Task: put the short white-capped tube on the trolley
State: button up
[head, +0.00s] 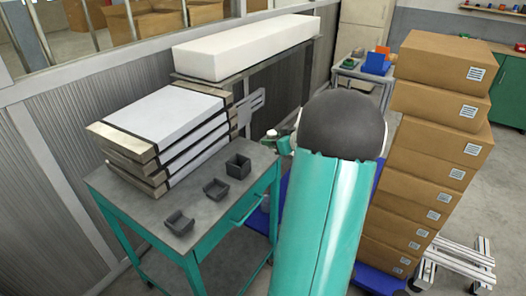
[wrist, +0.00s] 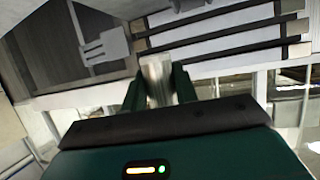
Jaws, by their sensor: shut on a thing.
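My gripper (head: 278,143) is near the right edge of a teal table (head: 218,226) with a grey top, above that edge. Its two fingers (wrist: 158,88) close on a short, pale, blurred tube (wrist: 157,72) in the wrist view. In the head view the tube's white cap (head: 271,133) shows at the fingertips; the rest is hidden by the fingers and my arm. A small grey trolley-like stand (head: 349,73) is at the back, with a blue bin (head: 376,64) on it. I cannot tell which piece is the trolley.
On the teal table are stacked white panels (head: 170,110) and several small dark trays, one (head: 238,166) close to my gripper. A tall stack of cardboard boxes (head: 437,100) stands at the right. A white block (head: 245,47) lies on a shelf behind.

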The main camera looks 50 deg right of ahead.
jog(key=w+d+f, duration=0.4)
jog(key=w+d, duration=0.1)
jog(key=w, duration=0.1)
send_over(264, 154)
jog(key=f, duration=0.5)
jog(key=shift+s+a, duration=0.25)
jog(key=shift+a, duration=0.05)
jog(key=shift+w+d+f, duration=0.15)
jog(key=shift+f, duration=0.05)
jog(key=shift+w+d+f, duration=0.1)
jog(key=shift+w+f, duration=0.05)
jog(key=shift+f, duration=1.5)
jog(key=shift+f, duration=0.1)
jog(key=o, duration=1)
jog(key=shift+f, duration=0.1)
